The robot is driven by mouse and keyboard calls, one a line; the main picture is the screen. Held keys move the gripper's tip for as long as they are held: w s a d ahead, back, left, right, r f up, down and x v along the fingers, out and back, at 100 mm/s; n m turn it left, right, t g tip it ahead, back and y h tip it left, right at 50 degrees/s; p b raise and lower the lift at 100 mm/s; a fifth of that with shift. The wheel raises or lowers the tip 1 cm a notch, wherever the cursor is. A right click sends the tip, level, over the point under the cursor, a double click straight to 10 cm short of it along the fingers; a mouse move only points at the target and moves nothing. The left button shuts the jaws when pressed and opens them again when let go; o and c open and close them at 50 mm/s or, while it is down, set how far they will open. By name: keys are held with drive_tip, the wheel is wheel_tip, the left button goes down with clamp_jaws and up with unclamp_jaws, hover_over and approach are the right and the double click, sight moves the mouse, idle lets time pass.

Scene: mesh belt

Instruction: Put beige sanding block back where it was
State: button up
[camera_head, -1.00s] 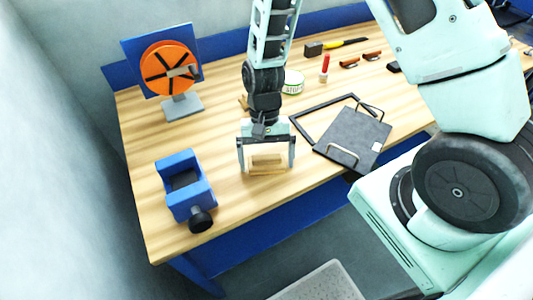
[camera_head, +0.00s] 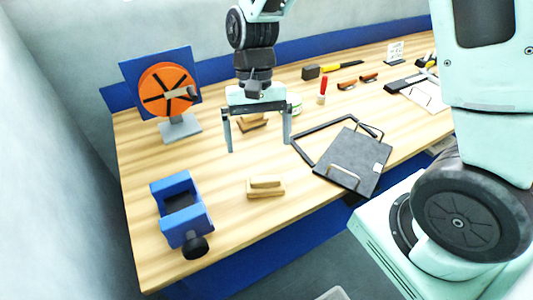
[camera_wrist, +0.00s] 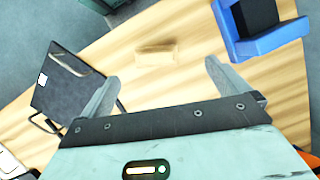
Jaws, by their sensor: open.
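The beige sanding block (camera_head: 266,187) lies on the wooden workbench near its front edge, right of the blue vise. It also shows in the wrist view (camera_wrist: 157,54), beyond my fingertips. My gripper (camera_head: 258,146) is open and empty, raised over the bench behind the block and apart from it. Its two fingers spread wide in the wrist view (camera_wrist: 162,72). A second, similar tan block (camera_head: 252,124) is partly hidden behind my gripper.
A blue vise (camera_head: 182,212) stands at the front left, and an orange disc sander (camera_head: 166,92) behind it. A dark clipboard (camera_head: 352,160) and a black frame (camera_head: 312,148) lie to the right. Hand tools and a green-white tin sit further back. Bench around the block is clear.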

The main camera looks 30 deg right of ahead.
drive_tip(key=s+a+r+n+t, duration=0.2)
drive_tip(key=s+n, duration=0.3)
drive_tip(key=s, duration=0.3)
drive_tip(key=s+a+r+n+t, duration=0.1)
drive_tip(key=s+a+r+n, duration=0.3)
drive_tip(key=s, duration=0.4)
drive_tip(key=shift+r+n+t+h, duration=0.35)
drive_tip(key=shift+n+t+h, duration=0.05)
drive_tip(key=shift+n, duration=0.5)
drive_tip(key=shift+w, duration=0.1)
